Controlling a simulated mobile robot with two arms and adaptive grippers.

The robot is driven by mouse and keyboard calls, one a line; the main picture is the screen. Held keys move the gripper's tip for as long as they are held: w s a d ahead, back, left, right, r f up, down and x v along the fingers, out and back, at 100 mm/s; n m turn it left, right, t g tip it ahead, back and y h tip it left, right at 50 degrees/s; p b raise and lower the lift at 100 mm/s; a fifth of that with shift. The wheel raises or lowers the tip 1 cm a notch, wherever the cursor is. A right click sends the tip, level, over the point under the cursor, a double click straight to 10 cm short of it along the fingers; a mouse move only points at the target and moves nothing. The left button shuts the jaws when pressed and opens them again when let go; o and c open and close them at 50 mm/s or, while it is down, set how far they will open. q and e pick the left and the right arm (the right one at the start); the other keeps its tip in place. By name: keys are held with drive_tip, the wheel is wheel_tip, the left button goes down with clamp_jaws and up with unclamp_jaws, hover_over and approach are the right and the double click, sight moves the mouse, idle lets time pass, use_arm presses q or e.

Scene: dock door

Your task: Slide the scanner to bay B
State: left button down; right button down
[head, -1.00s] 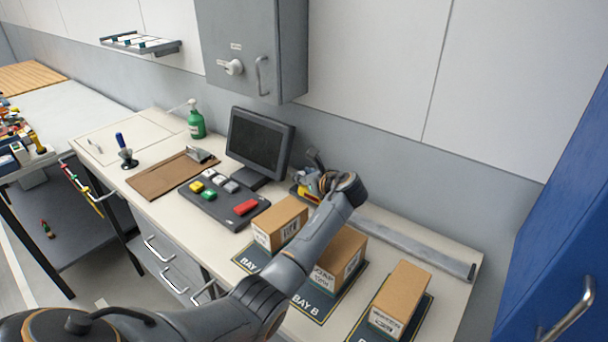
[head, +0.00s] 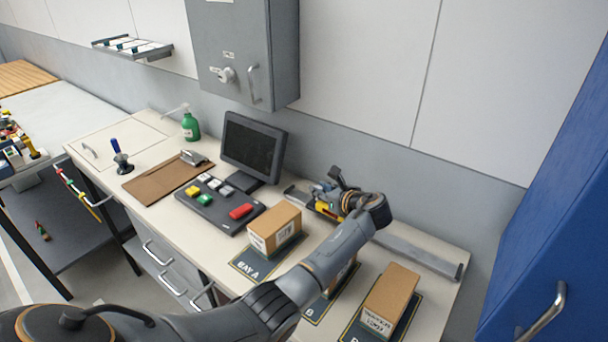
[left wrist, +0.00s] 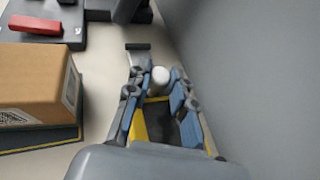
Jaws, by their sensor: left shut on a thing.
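The scanner (head: 326,208), a yellow and dark unit, sits on the grey rail (head: 425,256) at the back of the bench. My right gripper is in neither view.
The bay A box (head: 274,229) stands left of my arm, and another box (head: 390,300) stands on the mat to the right. A monitor (head: 252,147) and button panel (head: 217,205) are left of the rail. The rail to the right is clear. A blue cabinet (head: 550,220) stands at far right.

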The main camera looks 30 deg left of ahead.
use_arm(q)
drive_tip(key=d, duration=0.5)
drive_tip(key=d+p, duration=0.1)
drive_tip(key=d, duration=0.1)
drive_tip(key=shift+s+d, duration=0.35)
drive_tip(key=c, duration=1.4)
unclamp_jaws()
drive_tip(key=v, duration=1.2)
drive_tip(key=shift+r, duration=0.1)
